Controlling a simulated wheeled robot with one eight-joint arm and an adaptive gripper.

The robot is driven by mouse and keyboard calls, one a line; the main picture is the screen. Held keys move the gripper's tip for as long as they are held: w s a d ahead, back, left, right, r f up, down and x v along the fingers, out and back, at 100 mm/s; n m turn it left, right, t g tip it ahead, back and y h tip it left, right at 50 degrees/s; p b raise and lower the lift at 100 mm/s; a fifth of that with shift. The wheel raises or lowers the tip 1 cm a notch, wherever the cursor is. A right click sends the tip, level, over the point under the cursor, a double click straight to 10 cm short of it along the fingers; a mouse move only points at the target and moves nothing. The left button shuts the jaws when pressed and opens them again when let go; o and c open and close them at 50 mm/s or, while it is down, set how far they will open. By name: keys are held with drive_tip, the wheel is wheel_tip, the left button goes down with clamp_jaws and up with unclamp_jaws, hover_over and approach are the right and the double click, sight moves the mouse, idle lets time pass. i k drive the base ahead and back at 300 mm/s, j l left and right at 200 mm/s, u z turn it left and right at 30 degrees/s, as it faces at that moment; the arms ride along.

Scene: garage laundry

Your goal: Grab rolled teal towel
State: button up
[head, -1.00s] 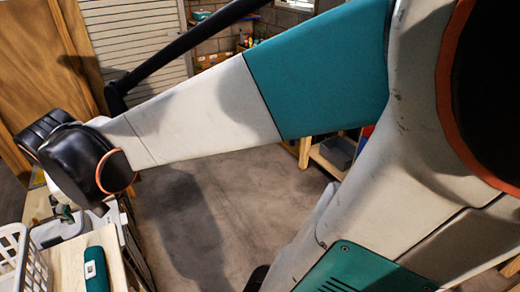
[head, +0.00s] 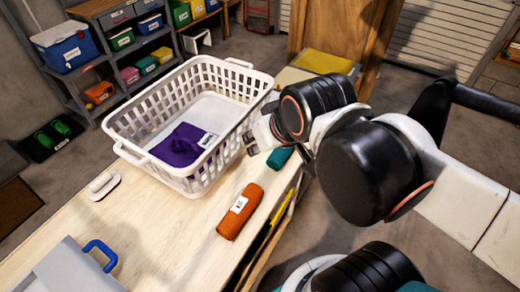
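A teal roll (head: 281,157), which looks like the rolled teal towel, lies on the wooden table near its right edge, just right of the white basket. My arm hides part of it. My gripper (head: 252,142) is small and pale at the end of my arm. It is beside the basket's right side, just above and left of the teal roll in the picture. I cannot make out its fingers well enough to tell whether it is open, and I see nothing clearly held in it.
The white laundry basket (head: 131,150) holds a purple folded cloth (head: 180,148). An orange roll (head: 240,212) with a white label lies in front of the teal one. A white-handled item (head: 103,185) and a grey box with blue handle (head: 75,265) stand left. Shelves (head: 85,80) stand behind.

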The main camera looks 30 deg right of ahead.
sight(277, 158)
drive_tip(key=l+u, duration=0.35)
drive_tip(key=l, duration=0.25)
drive_tip(key=l+u, duration=0.4)
drive_tip(key=l, duration=0.25)
drive_tip(key=l+u, duration=0.35)
drive_tip(key=l, duration=0.25)
drive_tip(key=k+l, duration=0.1)
drive_tip(key=l, duration=0.35)
drive_tip(key=k+l, duration=0.1)
drive_tip(key=l, duration=0.4)
drive_tip(key=k+l+u, duration=0.1)
drive_tip(key=l, duration=0.35)
drive_tip(key=k+l, duration=0.1)
drive_tip(key=l, duration=0.35)
drive_tip(key=k+l, duration=0.1)
drive_tip(key=l, duration=0.35)
